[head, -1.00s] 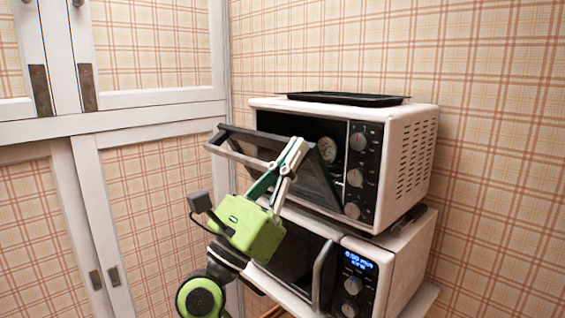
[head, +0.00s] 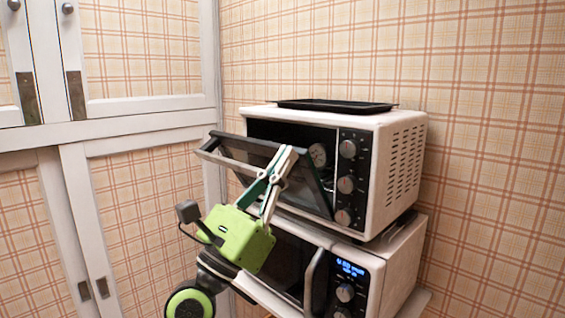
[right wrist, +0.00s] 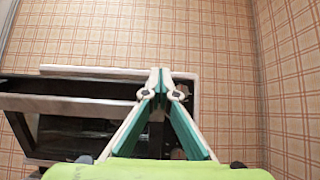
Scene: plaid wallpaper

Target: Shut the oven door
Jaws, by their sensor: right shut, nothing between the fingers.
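The oven is the white upper appliance (head: 413,124) with a black front and three knobs. Its dark glass door (head: 313,198) is partly open, hinged at the bottom and slanting out to the left; its handle bar (head: 224,163) is at the outer upper edge. My right gripper (head: 288,152) is shut and empty, its tips overlapping the right part of the door in the picture; I cannot tell if they touch it. In the right wrist view the shut fingertips (right wrist: 162,74) are right of the handle bar (right wrist: 65,104). My left gripper is not in view.
A black tray (head: 335,105) lies on the oven's top. A white microwave (head: 400,262) with a lit blue display is directly below the oven. A white cabinet with plaid panels (head: 150,195) stands at the left. Plaid wall is behind and to the right.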

